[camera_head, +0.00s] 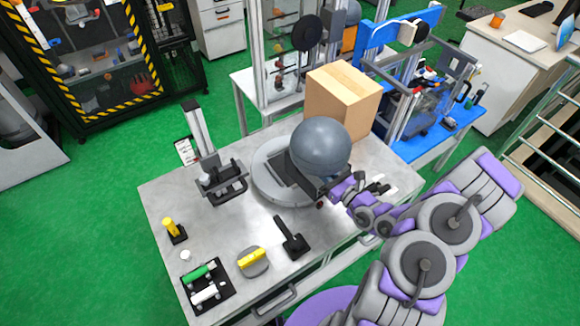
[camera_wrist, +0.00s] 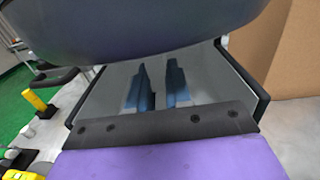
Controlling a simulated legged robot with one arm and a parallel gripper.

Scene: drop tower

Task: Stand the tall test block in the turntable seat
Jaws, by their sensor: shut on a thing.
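A large dark grey ball (camera_head: 320,147) sits at my gripper (camera_head: 303,181), above the round grey turntable (camera_head: 264,178). In the wrist view the ball (camera_wrist: 140,25) fills the top and hides the ends of my gripper (camera_wrist: 168,62). The black side fingers stand wide apart, and the gripper is shut on the ball. Two dark blue upright pieces show between the fingers; I cannot tell whether they belong to the seat. The turntable seat is hidden by the ball and gripper. I cannot single out a tall test block in either view.
A cardboard box (camera_head: 342,98) stands right behind the ball. A clamp-like fixture with a post (camera_head: 222,178) is left of the turntable. A black handled tool (camera_head: 291,238), a yellow-topped disc (camera_head: 252,261) and a black tray (camera_head: 206,289) lie in front. Bare table lies between.

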